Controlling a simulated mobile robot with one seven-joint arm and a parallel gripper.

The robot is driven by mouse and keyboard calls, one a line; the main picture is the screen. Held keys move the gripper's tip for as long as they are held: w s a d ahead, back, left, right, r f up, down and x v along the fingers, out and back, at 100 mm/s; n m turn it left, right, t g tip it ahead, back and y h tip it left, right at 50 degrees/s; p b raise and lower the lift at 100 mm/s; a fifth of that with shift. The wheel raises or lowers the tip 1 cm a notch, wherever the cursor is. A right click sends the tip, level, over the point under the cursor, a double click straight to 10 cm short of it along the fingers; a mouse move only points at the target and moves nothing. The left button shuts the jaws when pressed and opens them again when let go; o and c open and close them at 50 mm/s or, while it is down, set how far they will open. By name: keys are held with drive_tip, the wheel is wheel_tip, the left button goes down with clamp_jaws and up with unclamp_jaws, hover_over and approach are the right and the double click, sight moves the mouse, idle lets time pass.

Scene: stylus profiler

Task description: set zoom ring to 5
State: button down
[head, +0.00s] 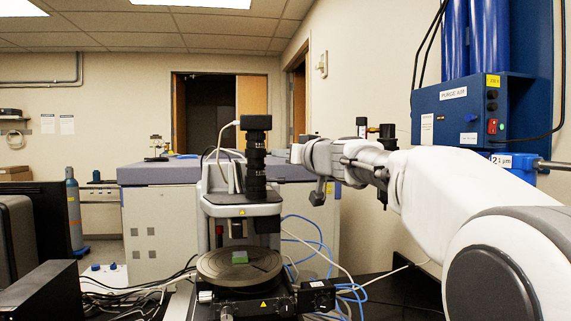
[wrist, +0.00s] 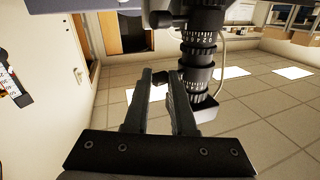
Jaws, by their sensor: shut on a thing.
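The black lens column (head: 256,165) stands upright on the profiler in the head view. In the wrist view it appears upside down, with a ring of white figures (wrist: 198,40) and another band of white marks (wrist: 196,87). I cannot tell which is the zoom ring, and the figures are too small to read surely. My gripper (wrist: 158,77) is just beside the column, its two black fingers close together around a small dark knob-like part (wrist: 160,77). How that part joins the column is hidden. In the head view my wrist is right of the column.
The profiler's round stage (head: 240,272) carries a green sample (head: 240,257) below the lens. Blue and white cables (head: 322,245) run to the right of the stage. A blue purge air unit (head: 468,115) hangs on the right wall. A black monitor (head: 48,220) is at left.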

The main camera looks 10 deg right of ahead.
drive_tip(key=m+h+p, duration=0.1)
drive_tip(key=h+p, duration=0.1)
drive_tip(key=s+a+m+h+p, duration=0.1)
drive_tip(key=m+h+p, duration=0.1)
drive_tip(key=h+p, duration=0.1)
drive_tip(key=s+a+m+h+p, duration=0.1)
drive_tip(key=m+h+p, duration=0.1)
drive_tip(key=h, duration=0.1)
drive_tip(key=shift+s+a+r+t+p, duration=0.15)
drive_tip(key=shift+s+t+p, duration=0.1)
drive_tip(key=shift+t+p, duration=0.05)
drive_tip(key=shift+s+f+m+h+p, duration=0.1)
drive_tip(key=shift+f+m+h+p, duration=0.15)
drive_tip(key=shift+p, duration=0.35)
drive_tip(key=shift+a, duration=0.1)
drive_tip(key=c, duration=1)
unclamp_jaws()
drive_tip(key=shift+c, duration=0.2)
drive_tip(key=shift+r, duration=0.1)
drive_tip(key=shift+s, duration=0.15)
